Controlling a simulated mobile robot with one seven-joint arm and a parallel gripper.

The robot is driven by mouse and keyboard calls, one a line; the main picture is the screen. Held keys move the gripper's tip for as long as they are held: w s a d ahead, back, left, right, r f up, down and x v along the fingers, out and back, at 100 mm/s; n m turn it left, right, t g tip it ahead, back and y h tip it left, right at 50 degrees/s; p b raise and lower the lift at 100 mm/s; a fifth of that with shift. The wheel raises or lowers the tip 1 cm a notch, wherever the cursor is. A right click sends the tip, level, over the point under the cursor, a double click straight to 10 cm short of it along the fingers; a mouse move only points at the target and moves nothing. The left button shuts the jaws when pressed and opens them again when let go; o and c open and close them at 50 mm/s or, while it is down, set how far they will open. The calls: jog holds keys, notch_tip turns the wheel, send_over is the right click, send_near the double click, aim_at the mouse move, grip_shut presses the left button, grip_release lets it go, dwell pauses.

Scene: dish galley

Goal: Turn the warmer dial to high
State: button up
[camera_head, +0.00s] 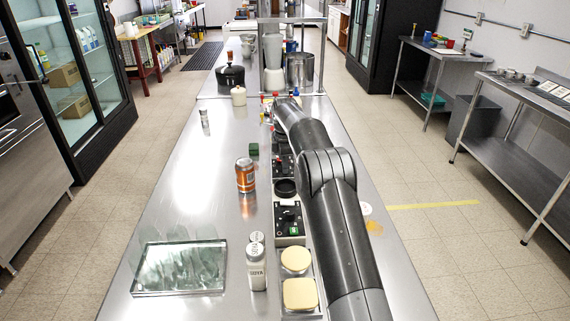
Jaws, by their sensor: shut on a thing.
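My dark grey arm reaches from the lower right up along the steel counter. Its far end is near small red and blue items, and my gripper does not show there. A black control panel with a dial (289,218) sits on the counter left of my arm. Another dark panel (283,166) lies farther back, partly covered by my arm. Which one bears the warmer dial, and its setting, I cannot read from here.
The steel counter (190,190) holds an orange can (245,175), a glass tray (180,267), a white-labelled shaker (256,265) and two cream-topped containers (299,293). A black pot (231,77) and a white jar (238,96) stand farther back. The counter's left side is mostly clear.

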jog(key=m, duration=0.4)
jog(key=shift+m, duration=0.3)
jog(key=m, duration=0.4)
jog(key=shift+a+r+m, duration=0.1)
jog(key=shift+m, duration=0.2)
jog(key=m, duration=0.4)
jog(key=shift+w+m+h, duration=0.1)
jog(key=shift+m+h, duration=0.2)
jog(key=m, duration=0.4)
jog(key=shift+g, duration=0.3)
jog(key=m, duration=0.9)
jog(key=shift+m, duration=0.3)
jog(key=m, duration=0.4)
jog(key=shift+m, duration=2.1)
